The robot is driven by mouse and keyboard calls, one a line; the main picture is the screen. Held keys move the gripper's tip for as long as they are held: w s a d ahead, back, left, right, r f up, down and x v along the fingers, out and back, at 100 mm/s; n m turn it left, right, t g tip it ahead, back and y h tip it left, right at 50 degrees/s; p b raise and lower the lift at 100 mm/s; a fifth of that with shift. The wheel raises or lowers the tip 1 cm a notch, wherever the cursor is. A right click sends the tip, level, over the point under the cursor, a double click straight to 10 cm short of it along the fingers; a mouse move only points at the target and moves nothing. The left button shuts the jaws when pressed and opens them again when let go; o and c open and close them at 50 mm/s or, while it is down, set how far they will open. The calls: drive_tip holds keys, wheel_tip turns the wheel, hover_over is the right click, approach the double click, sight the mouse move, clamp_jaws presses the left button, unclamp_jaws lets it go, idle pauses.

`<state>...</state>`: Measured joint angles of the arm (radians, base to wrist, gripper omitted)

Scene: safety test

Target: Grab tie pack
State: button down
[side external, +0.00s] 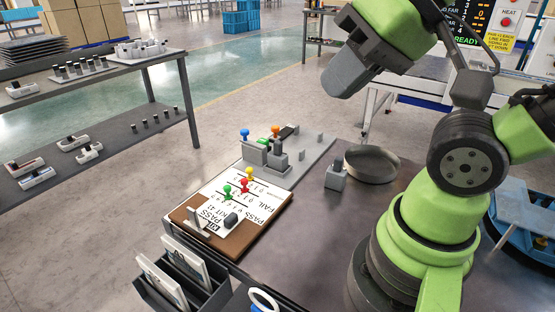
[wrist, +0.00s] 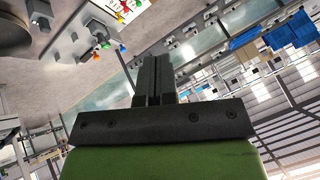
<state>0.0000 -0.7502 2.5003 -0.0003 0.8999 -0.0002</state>
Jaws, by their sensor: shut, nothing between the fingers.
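My gripper (side external: 343,76) is raised above the far side of the dark table, clear of everything on it. In the wrist view its two dark fingers (wrist: 154,62) are together with nothing between them. I cannot tell for certain which thing is the tie pack. A white-and-blue ring-shaped thing (side external: 262,299) is cut off by the bottom edge of the side view. A dark rack (side external: 217,296) beside it holds flat white packs (side external: 162,283). These are far from my gripper.
A brown clipboard (side external: 266,228) with a PASS/FAIL sheet carries colored pegs. Behind it is a grey fixture plate (side external: 310,157) with blue and orange knobs. A round grey dish (side external: 371,165) and small grey block (side external: 336,178) stand right. The table's front middle (side external: 310,262) is clear.

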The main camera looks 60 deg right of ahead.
drive_tip(key=c, duration=0.7)
unclamp_jaws()
